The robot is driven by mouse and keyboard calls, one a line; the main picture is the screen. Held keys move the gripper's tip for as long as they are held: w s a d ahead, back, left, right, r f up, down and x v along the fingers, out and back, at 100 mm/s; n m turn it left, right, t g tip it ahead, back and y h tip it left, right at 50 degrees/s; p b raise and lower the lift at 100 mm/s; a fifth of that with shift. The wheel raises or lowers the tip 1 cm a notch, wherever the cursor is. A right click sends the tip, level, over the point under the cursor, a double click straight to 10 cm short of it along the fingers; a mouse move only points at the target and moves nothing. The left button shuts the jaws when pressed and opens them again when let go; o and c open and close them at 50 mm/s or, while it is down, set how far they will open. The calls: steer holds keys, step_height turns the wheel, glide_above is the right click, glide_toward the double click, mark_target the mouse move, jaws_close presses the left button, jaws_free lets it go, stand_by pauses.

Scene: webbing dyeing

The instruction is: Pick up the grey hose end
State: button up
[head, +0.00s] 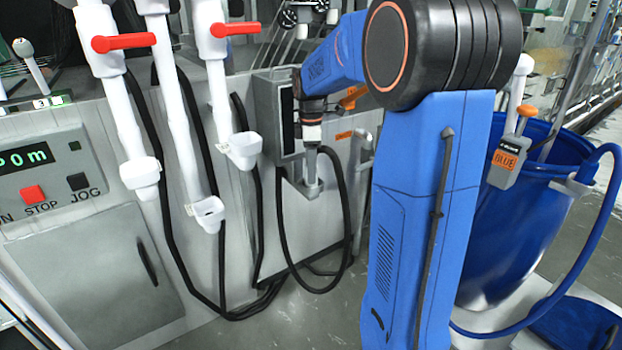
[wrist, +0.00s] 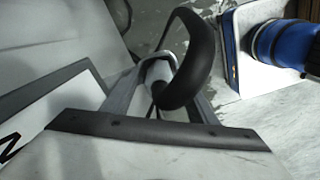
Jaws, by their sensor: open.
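The grey hose end (head: 312,166) stands upright in a small holder (head: 310,189) on the front of the grey machine. Its black hose (head: 344,200) arches from the top and hangs in a loop. My gripper (head: 312,142) points down directly above the hose end, very close to it. In the wrist view my gripper's two fingers stand open, with the pale hose end (wrist: 160,73) between or just beyond them. The black hose (wrist: 199,52) curls across the right finger side there. I cannot tell whether the fingers touch the hose end.
A grey box with a dark screen (head: 288,120) stands just left of my gripper. White pipes with red handles (head: 124,42) and black hoses hang further left. A blue barrel (head: 520,230) with a blue hose stands at right. Grey floor in front is partly clear.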

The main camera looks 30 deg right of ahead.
steer(key=shift+c, duration=0.3)
steer(key=c, duration=1.2)
steer(key=shift+r, duration=0.15)
